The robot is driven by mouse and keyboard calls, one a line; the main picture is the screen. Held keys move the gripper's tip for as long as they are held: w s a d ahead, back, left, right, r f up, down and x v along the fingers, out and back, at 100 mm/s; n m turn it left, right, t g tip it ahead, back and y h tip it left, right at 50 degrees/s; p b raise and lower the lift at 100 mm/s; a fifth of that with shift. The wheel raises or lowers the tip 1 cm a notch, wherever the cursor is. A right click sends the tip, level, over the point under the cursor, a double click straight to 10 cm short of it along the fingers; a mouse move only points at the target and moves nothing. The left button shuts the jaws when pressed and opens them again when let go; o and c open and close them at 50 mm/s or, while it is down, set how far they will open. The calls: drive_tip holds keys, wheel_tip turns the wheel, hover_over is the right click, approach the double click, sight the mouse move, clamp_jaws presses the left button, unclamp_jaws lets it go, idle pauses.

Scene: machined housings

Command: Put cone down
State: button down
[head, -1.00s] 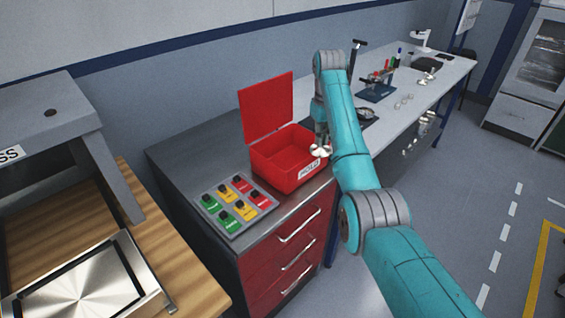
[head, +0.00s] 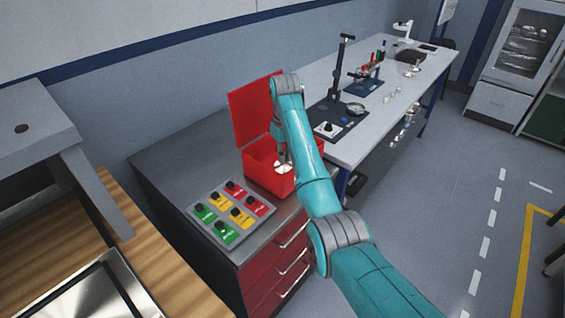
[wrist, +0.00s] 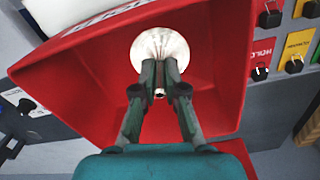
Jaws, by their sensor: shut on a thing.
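A shiny silver cone (wrist: 158,50) is held between the fingertips of my gripper (wrist: 160,80) in the wrist view. My gripper is shut on it. In the head view, my gripper (head: 283,160) and the cone (head: 284,169) are over the open red box (head: 262,180), with the cone at about the level of its opening. The red box (wrist: 85,75) surrounds the cone in the wrist view. I cannot tell whether the cone touches the box floor. The box's lid (head: 255,110) stands open at the back.
A long white workbench (head: 385,110) with a stand and small parts is behind on the right. A wooden surface (head: 110,245) is at left.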

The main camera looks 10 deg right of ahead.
sight(285, 166)
drive_tip(key=shift+f, duration=1.75)
drive_tip(key=shift+f, duration=0.15)
drive_tip(key=c, duration=1.2)
unclamp_jaws()
